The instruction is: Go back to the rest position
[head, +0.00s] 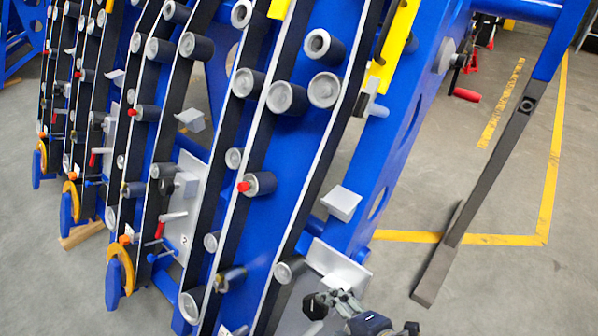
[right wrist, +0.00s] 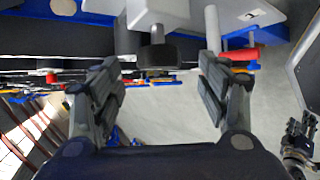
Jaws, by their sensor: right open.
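My right gripper (right wrist: 158,80) fills the middle of the right wrist view. Its two grey fingers stand wide apart with nothing held between them. Beyond the gap are a dark roller and grey parts of the chassis. A gripper (head: 360,308) shows at the bottom edge of the head view, in front of the chassis foot; it is partly cut off and looks like my right one. Another gripper, which seems to be my left (right wrist: 300,138), shows small at the right edge of the wrist view; its opening is unclear.
The blue harvester chassis (head: 385,185) with several grey rollers fills the left and middle of the head view. Grey floor (head: 490,290) with yellow lines is open at the right.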

